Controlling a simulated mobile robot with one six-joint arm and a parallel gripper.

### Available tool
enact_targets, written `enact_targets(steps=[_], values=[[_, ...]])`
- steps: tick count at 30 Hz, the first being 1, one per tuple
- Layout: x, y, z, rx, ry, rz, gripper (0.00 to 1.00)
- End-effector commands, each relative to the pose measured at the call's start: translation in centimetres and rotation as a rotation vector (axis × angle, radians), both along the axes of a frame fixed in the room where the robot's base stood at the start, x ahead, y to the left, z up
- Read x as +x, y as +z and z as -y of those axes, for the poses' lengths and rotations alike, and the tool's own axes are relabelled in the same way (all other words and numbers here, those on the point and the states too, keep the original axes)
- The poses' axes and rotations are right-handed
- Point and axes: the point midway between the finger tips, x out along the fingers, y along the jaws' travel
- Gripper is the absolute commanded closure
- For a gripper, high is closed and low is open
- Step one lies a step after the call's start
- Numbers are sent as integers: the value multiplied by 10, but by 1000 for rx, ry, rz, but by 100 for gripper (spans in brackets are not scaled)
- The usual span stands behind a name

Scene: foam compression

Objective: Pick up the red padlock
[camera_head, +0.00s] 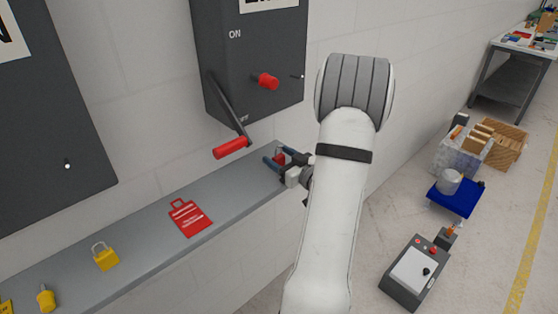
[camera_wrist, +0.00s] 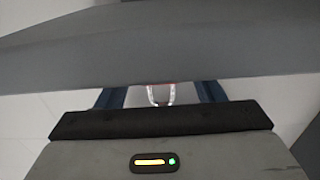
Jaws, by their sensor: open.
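The red padlock (camera_head: 280,157) is small and partly hidden by my gripper at the right end of the grey shelf (camera_head: 150,252). My gripper (camera_head: 274,155) has blue fingers and is open, with the padlock between or just beside them. In the wrist view, the padlock's pale shackle (camera_wrist: 161,95) and a bit of red show between the two blue fingers (camera_wrist: 160,92). The rest of the padlock is hidden there by a wide grey band. I cannot tell whether a finger touches it.
A grey switch box (camera_head: 250,60) with a red-handled lever (camera_head: 231,148) hangs just above my gripper. The wall stands close behind.

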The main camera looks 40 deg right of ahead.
Motion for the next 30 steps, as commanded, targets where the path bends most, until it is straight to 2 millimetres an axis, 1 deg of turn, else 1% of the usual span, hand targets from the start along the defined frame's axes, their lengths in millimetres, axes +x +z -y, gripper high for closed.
enact_targets(steps=[3,21,30], values=[[0,0,0,0,0,0,39],[-1,0,1,0,-1,0,88],[-2,1,1,-1,-2,1,88]])
